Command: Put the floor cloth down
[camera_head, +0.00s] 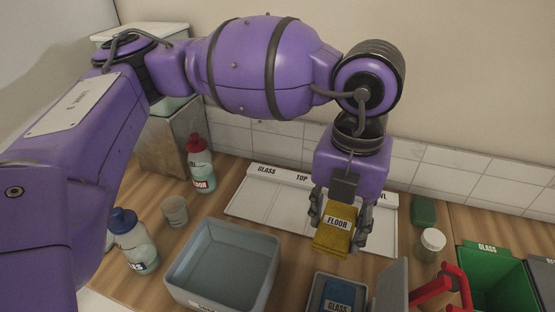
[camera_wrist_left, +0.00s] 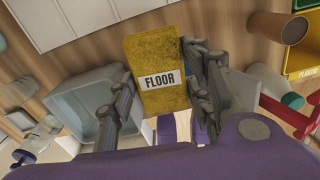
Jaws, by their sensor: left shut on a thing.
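The floor cloth (camera_head: 333,236) is a yellow folded cloth with a white FLOOR label. My left gripper (camera_head: 338,222) is shut on it. In the head view the cloth hangs in front of the white divided tray (camera_head: 262,208). The tray's back edge carries labels; GLASS and TOP read clearly, and the end of another shows at the right, partly hidden by my gripper. In the left wrist view the cloth (camera_wrist_left: 157,72) lies between the two fingers (camera_wrist_left: 160,88). I cannot tell its exact height above the surface. My right gripper is not in view.
A grey basin (camera_head: 225,262) stands in front of the tray. A small grey holder has a blue GLASS cloth (camera_head: 339,295). Bottles with red (camera_head: 200,165) and blue (camera_head: 134,240) caps stand left. A jar (camera_head: 430,244), green sponge (camera_head: 424,211) and green bin (camera_head: 495,280) are right.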

